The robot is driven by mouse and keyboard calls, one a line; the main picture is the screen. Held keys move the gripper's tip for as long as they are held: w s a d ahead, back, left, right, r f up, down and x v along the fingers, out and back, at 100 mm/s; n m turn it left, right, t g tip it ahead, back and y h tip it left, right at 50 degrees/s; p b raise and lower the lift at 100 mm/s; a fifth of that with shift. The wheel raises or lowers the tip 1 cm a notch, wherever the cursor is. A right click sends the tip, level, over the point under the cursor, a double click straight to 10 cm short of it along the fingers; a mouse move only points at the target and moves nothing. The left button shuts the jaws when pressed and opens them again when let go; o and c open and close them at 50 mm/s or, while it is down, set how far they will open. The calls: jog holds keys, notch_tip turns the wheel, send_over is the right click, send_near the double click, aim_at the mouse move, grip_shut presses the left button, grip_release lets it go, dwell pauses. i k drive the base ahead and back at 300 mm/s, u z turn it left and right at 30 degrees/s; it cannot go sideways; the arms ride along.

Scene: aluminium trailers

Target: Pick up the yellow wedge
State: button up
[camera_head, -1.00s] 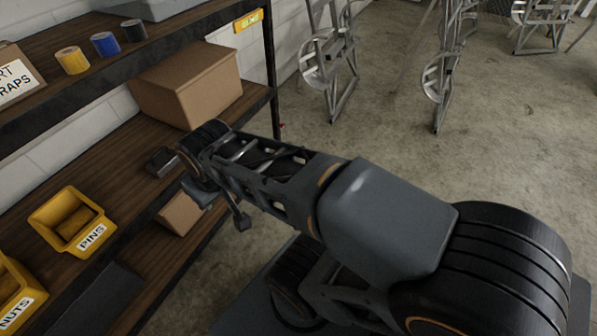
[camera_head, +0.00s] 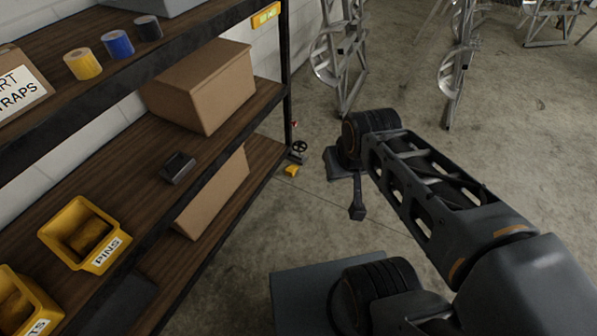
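A small yellow piece, which looks like the yellow wedge (camera_head: 291,171), lies on the concrete floor beside the far end of the shelving. My gripper (camera_head: 357,207) is at the far end of my arm, to the right of the yellow piece and clearly apart from it. Only a dark finger-like part hanging below my wrist shows. The rest of the gripper is hidden or merges with the wrist, so its opening cannot be told.
The shelving unit (camera_head: 270,150) fills the left side, with a cardboard box (camera_head: 205,88), yellow bins (camera_head: 84,235) and tape rolls (camera_head: 82,64). A dark handwheel (camera_head: 299,148) is just behind the yellow piece. Metal frames (camera_head: 340,60) stand at the back. Floor right of the shelving is open.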

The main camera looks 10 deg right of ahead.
aim_at(290, 170)
jog(key=z, duration=0.8)
jog(key=i, duration=2.05)
jog(key=u, duration=3.15)
